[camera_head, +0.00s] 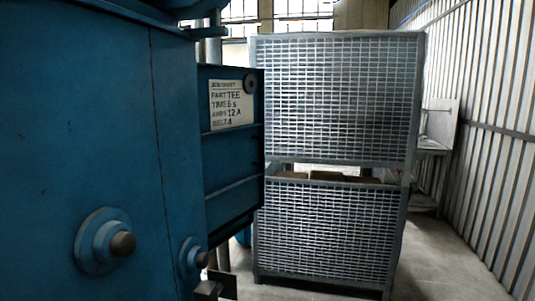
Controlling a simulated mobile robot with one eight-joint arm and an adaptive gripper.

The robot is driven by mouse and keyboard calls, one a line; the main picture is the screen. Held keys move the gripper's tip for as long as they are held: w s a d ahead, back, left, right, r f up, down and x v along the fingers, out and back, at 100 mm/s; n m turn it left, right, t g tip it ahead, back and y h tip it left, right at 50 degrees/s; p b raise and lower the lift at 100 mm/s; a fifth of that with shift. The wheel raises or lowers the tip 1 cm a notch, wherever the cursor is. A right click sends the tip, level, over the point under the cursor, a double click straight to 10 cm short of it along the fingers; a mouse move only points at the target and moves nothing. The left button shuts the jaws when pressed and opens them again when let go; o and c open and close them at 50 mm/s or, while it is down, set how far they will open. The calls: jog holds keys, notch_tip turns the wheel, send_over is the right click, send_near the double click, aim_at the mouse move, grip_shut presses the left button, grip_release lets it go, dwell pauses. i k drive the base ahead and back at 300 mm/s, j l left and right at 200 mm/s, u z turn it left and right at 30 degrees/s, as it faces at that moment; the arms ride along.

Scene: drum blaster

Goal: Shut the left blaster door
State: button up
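The big blue blaster body (90,140) fills the left of the view, close to the camera, with round bolted hubs on its face. A blue ribbed panel (232,200) stands out past the body's right edge and looks like a blaster door standing open; I cannot tell for sure whether it is the left one. A white label (231,104) with handwritten settings is on its upper part. Its hinge side is hidden behind the body. My gripper is not in view.
Two stacked grey mesh crates (335,100) stand just behind and right of the panel; the lower crate (325,235) holds some items. Open concrete floor (440,260) lies to the right, along a corrugated wall (500,110). A small metal piece (208,290) juts out at the bottom.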

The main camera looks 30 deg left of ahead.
aim_at(233, 158)
jog(key=z, duration=0.45)
jog(key=i+z, duration=0.1)
jog(key=z, duration=0.35)
jog(key=j+z, duration=0.15)
jog(key=z, duration=0.35)
jog(key=i+z, duration=0.1)
jog(key=z, duration=0.35)
jog(key=j+z, duration=0.15)
jog(key=z, duration=8.1)
jog(key=i+l+z, duration=0.3)
jog(key=i+l, duration=0.25)
jog(key=i, duration=0.2)
jog(key=i+l+z, duration=0.1)
jog(key=i, duration=0.35)
jog(key=i+l, duration=0.3)
jog(key=i, duration=0.15)
jog(key=i+l+z, duration=0.1)
jog(key=i, duration=0.35)
jog(key=l, duration=0.1)
